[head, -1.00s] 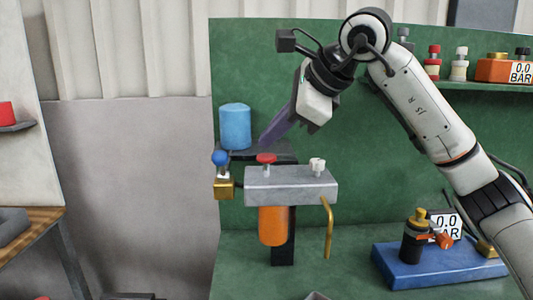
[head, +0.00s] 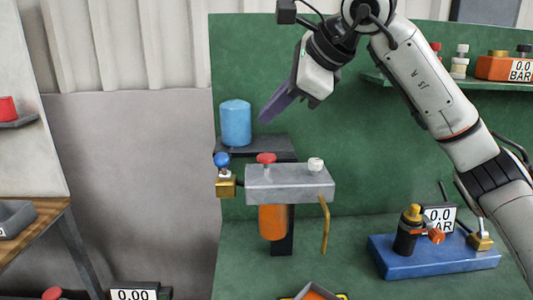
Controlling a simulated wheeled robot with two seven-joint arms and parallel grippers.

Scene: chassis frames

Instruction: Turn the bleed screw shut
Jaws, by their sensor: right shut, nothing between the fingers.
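A grey metal block (head: 290,184) with an orange bowl (head: 273,222) below it is mounted in front of the green panel. On its top stand a red knob (head: 266,158) at the left and a small white knob (head: 315,164) at the right. I cannot tell for certain which knob is the bleed screw, or whether it is fully seated. My right gripper (head: 265,117) is shut and empty, its purple fingers pointing down-left above the block, clear of both knobs. My left gripper is out of view.
A blue cylinder (head: 236,123) stands on a dark shelf behind the block. A blue-topped brass valve (head: 223,175) sits at the block's left, and a bent brass tube (head: 325,225) hangs at its right. A blue base (head: 433,257) with fittings and a gauge (head: 440,218) lies right.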

